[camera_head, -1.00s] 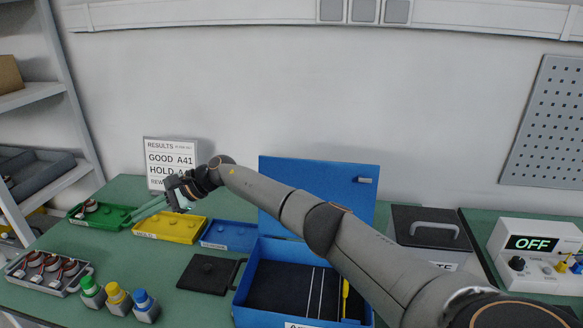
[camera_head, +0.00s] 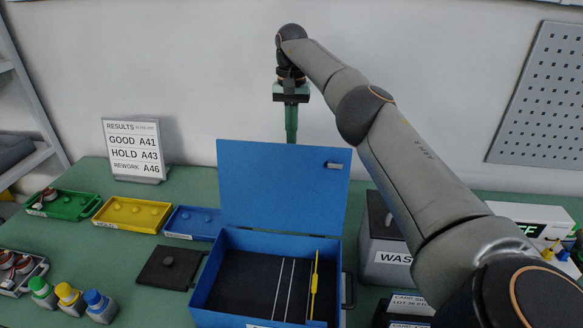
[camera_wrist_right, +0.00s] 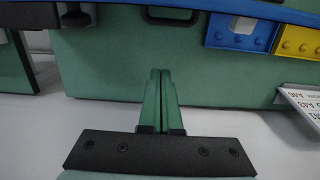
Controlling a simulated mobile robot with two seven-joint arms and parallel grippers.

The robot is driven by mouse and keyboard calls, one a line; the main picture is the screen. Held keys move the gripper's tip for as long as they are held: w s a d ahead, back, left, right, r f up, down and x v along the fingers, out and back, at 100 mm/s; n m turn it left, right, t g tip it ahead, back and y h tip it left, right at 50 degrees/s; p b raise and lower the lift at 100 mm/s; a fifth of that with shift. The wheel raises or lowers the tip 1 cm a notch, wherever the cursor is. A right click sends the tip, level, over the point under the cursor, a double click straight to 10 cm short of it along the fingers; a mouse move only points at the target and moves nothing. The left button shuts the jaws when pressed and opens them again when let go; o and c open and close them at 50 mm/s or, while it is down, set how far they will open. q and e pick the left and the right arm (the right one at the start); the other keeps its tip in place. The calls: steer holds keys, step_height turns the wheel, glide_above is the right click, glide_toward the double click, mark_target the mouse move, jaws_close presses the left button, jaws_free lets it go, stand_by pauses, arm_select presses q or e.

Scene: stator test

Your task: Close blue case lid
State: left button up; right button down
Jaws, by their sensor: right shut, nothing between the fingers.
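The blue case (camera_head: 206,283) stands on the green table with its lid (camera_head: 280,184) raised upright at the back. A small grey latch (camera_head: 333,166) sits near the lid's top right. My right gripper (camera_head: 291,138) points down just behind the lid's top edge, its green fingers together and empty; the lid hides their lower ends. In the right wrist view the shut fingers (camera_wrist_right: 160,80) point at the table, and the lid's edge (camera_wrist_right: 130,12) crosses the top, apart from the fingertips. My left gripper is not in view.
Inside the case lie a yellow tool (camera_head: 314,285) and thin rods. Green (camera_head: 62,212), yellow (camera_head: 132,222) and blue trays stand left, with a results sign (camera_head: 134,150) behind. A grey waste bin (camera_head: 383,245) stands close on the right. The wall is behind.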

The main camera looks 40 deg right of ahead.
mark_target(289, 167)
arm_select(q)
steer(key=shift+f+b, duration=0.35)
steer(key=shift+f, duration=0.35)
arm_select(e)
steer(key=shift+s+a+f, duration=0.45)
steer(key=shift+a+f, duration=0.15)
steer(key=shift+f, duration=0.6)
steer(key=shift+s+a+f, duration=0.45)
steer(key=shift+a+f, duration=0.1)
steer(key=shift+f, duration=0.6)
steer(key=shift+s+a+f, duration=0.45)
steer(key=shift+a+f, duration=0.15)
steer(key=shift+f, duration=0.6)
